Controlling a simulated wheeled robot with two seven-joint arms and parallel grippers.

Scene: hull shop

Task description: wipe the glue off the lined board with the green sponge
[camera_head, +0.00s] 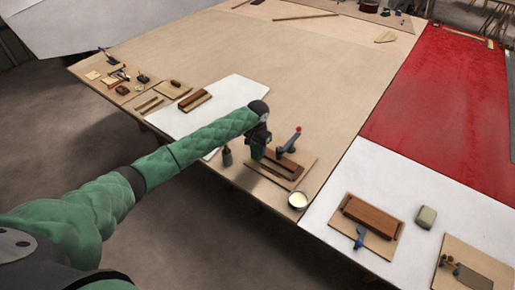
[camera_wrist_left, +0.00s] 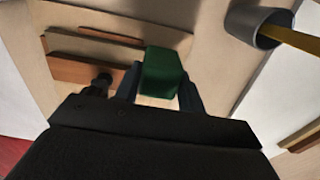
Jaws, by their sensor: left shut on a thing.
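My left gripper (camera_head: 259,142) is shut on the green sponge (camera_wrist_left: 162,73), which sits between the fingers in the left wrist view. The board also shows in the left wrist view (camera_wrist_left: 110,17). I cannot make out glue or lines on it. My right gripper is not in view.
A grey cup (camera_wrist_left: 250,22) with a yellow stick is close by. More boards lie right (camera_head: 383,243) and left. The table's far middle is clear.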

